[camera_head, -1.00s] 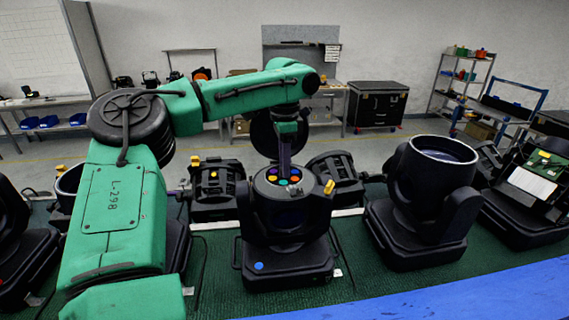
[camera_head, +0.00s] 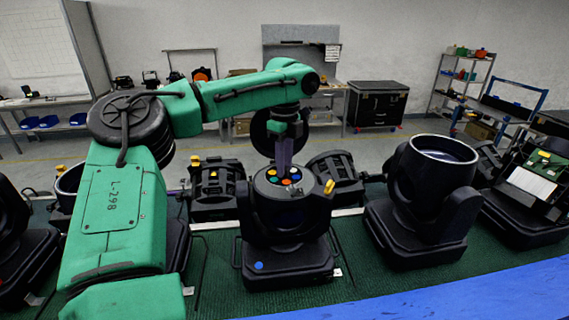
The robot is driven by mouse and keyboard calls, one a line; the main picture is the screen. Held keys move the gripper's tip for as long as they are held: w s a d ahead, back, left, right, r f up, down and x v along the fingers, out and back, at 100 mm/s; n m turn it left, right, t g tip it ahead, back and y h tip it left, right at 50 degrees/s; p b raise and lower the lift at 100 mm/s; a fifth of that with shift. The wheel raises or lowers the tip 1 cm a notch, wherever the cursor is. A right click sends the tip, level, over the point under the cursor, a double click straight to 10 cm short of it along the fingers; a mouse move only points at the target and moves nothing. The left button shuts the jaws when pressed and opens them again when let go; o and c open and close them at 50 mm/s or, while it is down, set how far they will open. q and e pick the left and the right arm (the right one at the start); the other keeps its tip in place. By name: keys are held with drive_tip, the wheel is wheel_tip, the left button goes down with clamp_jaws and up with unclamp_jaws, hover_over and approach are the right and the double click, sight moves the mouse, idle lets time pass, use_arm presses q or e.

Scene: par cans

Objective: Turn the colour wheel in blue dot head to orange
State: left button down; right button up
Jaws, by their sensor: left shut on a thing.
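The blue dot head (camera_head: 288,235) stands upright in the middle of the green bench, with a blue dot (camera_head: 259,266) on its base. Its round top is open and shows the colour wheel (camera_head: 285,183) with several coloured filters, among them orange, blue and green. My left gripper (camera_head: 283,172) reaches down into the open top from above and is shut on the far part of the wheel; its fingertips hide that part. My right gripper is not in view.
Another black head (camera_head: 431,180) stands to the right, and a head with an exposed circuit board (camera_head: 535,180) is at the far right. Black parts flank the blue dot head closely. A blue strip (camera_head: 470,297) runs along the near edge.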

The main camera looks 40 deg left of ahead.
use_arm(q)
drive_tip(key=shift+m, duration=0.4)
drive_tip(key=c, duration=0.7)
unclamp_jaws()
drive_tip(key=shift+o, duration=0.2)
drive_tip(key=shift+r, duration=0.1)
wheel_tip(320, 180, up, 14)
drive_tip(key=shift+r, duration=0.15)
